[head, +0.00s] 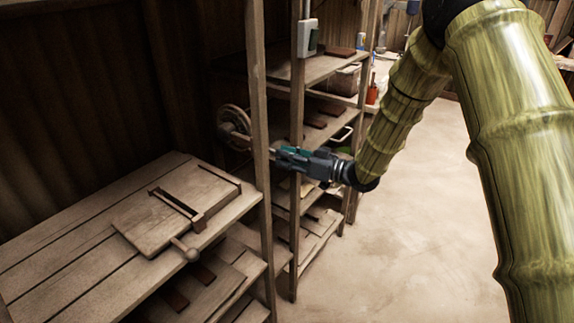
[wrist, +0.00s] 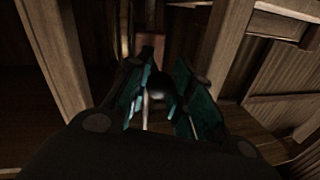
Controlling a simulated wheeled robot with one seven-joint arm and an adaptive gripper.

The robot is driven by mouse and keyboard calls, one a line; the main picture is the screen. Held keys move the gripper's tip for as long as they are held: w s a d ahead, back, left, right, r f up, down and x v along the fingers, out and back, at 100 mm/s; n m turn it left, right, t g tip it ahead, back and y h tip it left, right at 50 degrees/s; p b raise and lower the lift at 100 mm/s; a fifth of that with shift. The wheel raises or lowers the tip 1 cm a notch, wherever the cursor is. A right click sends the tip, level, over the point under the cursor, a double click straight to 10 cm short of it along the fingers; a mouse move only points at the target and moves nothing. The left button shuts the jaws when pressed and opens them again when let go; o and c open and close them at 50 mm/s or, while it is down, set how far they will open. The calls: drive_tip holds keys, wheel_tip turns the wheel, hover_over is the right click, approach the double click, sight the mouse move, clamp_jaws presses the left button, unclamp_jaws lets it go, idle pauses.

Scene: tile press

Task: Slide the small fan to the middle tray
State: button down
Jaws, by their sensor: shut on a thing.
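A round, spoked, wheel-like thing (head: 235,128) stands at the left shelf, partly behind an upright post; I cannot tell if it is the small fan. My gripper (head: 276,152) points left past the posts, its tips close to this wheel. In the wrist view my gripper (wrist: 160,92) has its teal fingers close around a small rounded greyish thing (wrist: 157,94), mostly hidden and dark. I cannot tell from these frames which part or object it is. No tray stands out clearly as the middle one; wooden shelf boards (head: 312,68) are stacked in the rack.
Wooden posts (head: 258,90) stand close to my gripper on both sides. Dark tiles (head: 330,108) lie on the shelves. The pale floor (head: 400,230) at right is clear.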

drive_tip(key=shift+r, duration=0.9)
drive_tip(key=c, duration=1.2)
unclamp_jaws()
drive_tip(key=shift+d, duration=0.1)
drive_tip(key=v, duration=1.2)
